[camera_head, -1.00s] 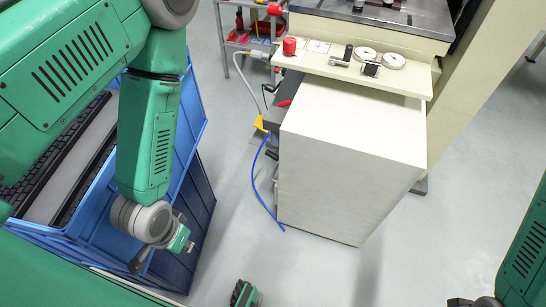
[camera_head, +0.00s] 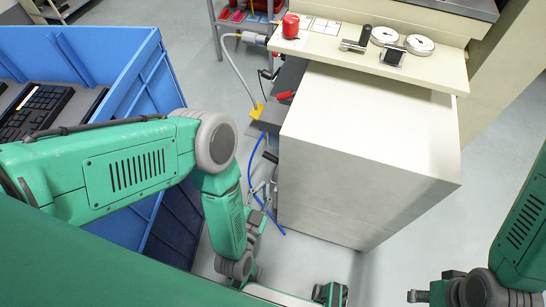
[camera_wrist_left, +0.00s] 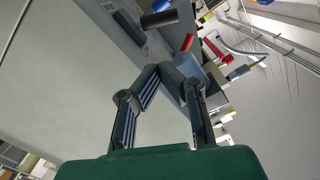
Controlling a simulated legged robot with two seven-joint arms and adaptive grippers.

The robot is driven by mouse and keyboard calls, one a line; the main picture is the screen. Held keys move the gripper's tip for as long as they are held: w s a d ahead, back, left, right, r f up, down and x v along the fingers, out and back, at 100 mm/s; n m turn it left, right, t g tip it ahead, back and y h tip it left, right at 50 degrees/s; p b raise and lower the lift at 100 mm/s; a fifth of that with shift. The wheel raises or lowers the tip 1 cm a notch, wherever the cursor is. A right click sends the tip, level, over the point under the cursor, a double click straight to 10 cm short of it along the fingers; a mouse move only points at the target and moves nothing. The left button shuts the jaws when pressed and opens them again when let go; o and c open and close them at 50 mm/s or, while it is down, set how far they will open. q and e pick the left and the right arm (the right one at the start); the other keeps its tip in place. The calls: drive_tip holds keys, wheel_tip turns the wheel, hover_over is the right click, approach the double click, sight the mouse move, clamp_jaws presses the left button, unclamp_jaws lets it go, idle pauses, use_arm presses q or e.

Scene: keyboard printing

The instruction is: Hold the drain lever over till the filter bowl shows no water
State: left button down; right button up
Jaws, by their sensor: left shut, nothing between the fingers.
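A small red lever handle (camera_head: 285,96) sticks out from the left side of the white cabinet, and a red handle also shows in the left wrist view (camera_wrist_left: 188,42). I cannot tell for sure that it is the drain lever. My left gripper (camera_head: 262,190) is beside the cabinet's left side, below and apart from the red handle. Its fingertips meet in the left wrist view (camera_wrist_left: 167,68), shut and empty. I cannot make out the filter bowl or its water level. My right gripper (camera_head: 428,297) is at the bottom edge, partly cut off, and its opening is unclear.
The white cabinet (camera_head: 365,150) has a ledge with a red button (camera_head: 290,26) and gauges (camera_head: 418,45). A blue hose (camera_head: 252,175) hangs by its left side. A blue crate (camera_head: 140,85) with keyboards stands at left. Grey floor is open right of the cabinet.

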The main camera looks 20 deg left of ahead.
sight(271, 160)
use_arm(q)
drive_tip(key=w+b, duration=0.1)
drive_tip(key=w, duration=0.5)
drive_tip(key=w+b, duration=0.1)
drive_tip(key=w, duration=0.3)
drive_tip(key=shift+a+f+b, duration=0.1)
drive_tip(key=shift+f+b, duration=0.2)
drive_tip(key=shift+a, duration=0.15)
drive_tip(key=shift+w, duration=0.1)
